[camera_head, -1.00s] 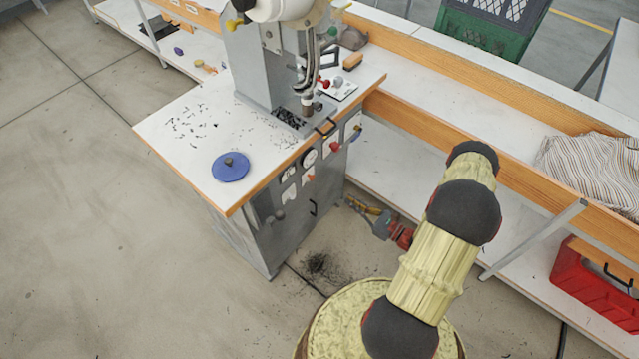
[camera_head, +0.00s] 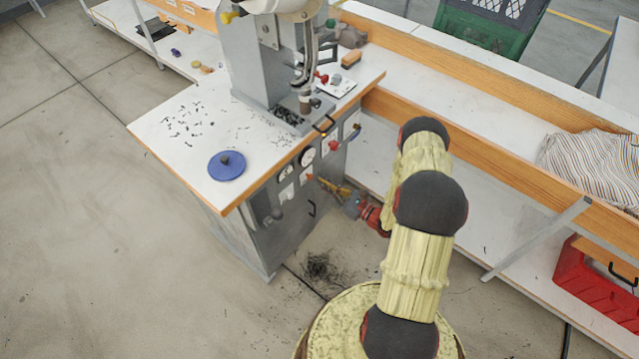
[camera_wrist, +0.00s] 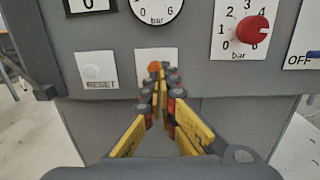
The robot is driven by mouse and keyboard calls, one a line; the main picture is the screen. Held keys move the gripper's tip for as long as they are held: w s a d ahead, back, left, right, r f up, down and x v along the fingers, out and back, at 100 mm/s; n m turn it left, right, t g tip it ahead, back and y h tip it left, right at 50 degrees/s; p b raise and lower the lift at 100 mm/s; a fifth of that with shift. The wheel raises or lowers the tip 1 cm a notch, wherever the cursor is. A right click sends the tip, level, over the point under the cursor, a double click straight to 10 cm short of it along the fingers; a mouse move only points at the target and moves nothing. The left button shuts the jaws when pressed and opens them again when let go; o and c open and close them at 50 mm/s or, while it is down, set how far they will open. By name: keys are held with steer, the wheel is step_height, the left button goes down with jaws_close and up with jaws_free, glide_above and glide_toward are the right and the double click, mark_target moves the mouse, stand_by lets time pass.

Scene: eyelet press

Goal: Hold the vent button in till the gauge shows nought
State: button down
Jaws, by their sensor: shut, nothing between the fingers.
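My gripper (camera_wrist: 157,76) is shut and empty, its yellow and dark fingers pointing at the grey press cabinet's front panel. Its tips are in front of an orange button (camera_wrist: 154,66) on a white plate, and cover part of it. Whether they touch it I cannot tell, and any label there is hidden. Above the button is the round gauge (camera_wrist: 158,8) marked bar, cut off by the top edge, so its reading is unclear. In the head view the gauge (camera_head: 307,157) is too small to read. My gripper (camera_head: 325,183) is close to the panel there.
Beside the button are a white RESET button (camera_wrist: 93,72), a red regulator knob (camera_wrist: 251,29), a counter (camera_wrist: 92,4) and an OFF-marked switch plate (camera_wrist: 305,45). A blue disc (camera_head: 227,166) lies on the press table.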

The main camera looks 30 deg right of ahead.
steer(key=shift+x, duration=1)
steer(key=shift+b+x, duration=0.3)
steer(key=shift+x, duration=0.75)
steer(key=shift+w, duration=0.15)
steer(key=shift+w+r, duration=0.25)
steer(key=shift+r, duration=0.15)
stand_by(1.1)
steer(key=shift+d, duration=0.1)
steer(key=p, duration=0.2)
glide_toward(308, 171)
steer(key=f+v, duration=0.1)
steer(key=v, duration=0.6)
steer(key=shift+s+f, duration=0.15)
steer(key=shift+s, duration=0.05)
